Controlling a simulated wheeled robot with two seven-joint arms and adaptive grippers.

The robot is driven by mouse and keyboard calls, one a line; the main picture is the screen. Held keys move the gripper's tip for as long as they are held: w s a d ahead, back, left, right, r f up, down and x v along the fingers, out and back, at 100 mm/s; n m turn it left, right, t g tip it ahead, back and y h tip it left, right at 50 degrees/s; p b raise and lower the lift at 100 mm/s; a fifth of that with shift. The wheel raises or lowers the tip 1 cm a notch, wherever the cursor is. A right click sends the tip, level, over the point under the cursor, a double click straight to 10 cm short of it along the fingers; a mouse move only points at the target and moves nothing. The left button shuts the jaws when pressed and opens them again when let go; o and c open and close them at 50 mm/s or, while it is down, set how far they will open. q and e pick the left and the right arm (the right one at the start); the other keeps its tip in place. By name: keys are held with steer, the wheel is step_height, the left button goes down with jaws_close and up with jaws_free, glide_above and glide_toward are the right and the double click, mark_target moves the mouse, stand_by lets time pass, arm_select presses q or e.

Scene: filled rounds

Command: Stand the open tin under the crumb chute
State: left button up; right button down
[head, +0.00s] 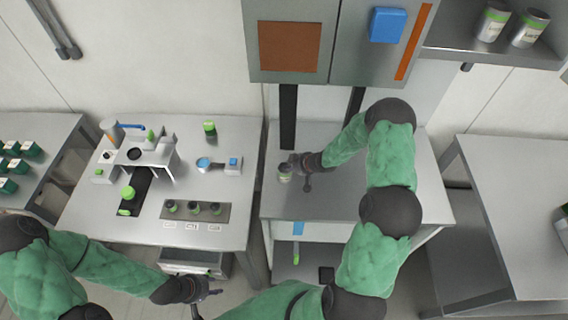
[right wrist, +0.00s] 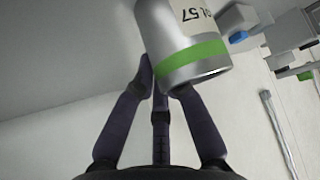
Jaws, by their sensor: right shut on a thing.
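A silver tin with a green band (head: 285,172) is in my right gripper (head: 296,168), over the left part of the middle steel table. In the right wrist view the tin (right wrist: 185,40) shows its green band and a printed label at the fingertips (right wrist: 165,82); its open end cannot be made out. Whether it touches the table is unclear. Two dark vertical chutes hang from the wall cabinets, a left one (head: 288,115) behind the tin and a right one (head: 354,104) partly behind my arm. My left gripper (head: 208,297) is open and empty in front of the left table.
The left table (head: 235,180) holds a small white stand (head: 140,153), a tray of several dark cups (head: 180,220) and green-topped items. Two similar tins (head: 492,22) stand on the upper right shelf. The middle table's right part (head: 430,200) is clear.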

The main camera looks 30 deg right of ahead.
steer(key=shift+s+d+r, duration=0.1)
steer(key=shift+s+r, duration=0.05)
steer(key=shift+s, duration=0.2)
steer(key=shift+s+d, duration=0.15)
steer(key=shift+d, duration=0.05)
steer(key=shift+f, duration=0.2)
steer(key=c, duration=1.4)
jaws_free()
steer(key=shift+w, duration=0.3)
steer(key=shift+o, duration=0.6)
steer(key=shift+a, duration=0.15)
arm_select(q)
steer(key=shift+s+d+r, duration=0.1)
steer(key=shift+s+d, duration=0.15)
steer(key=shift+s, duration=0.05)
arm_select(e)
steer(key=shift+s, duration=0.1)
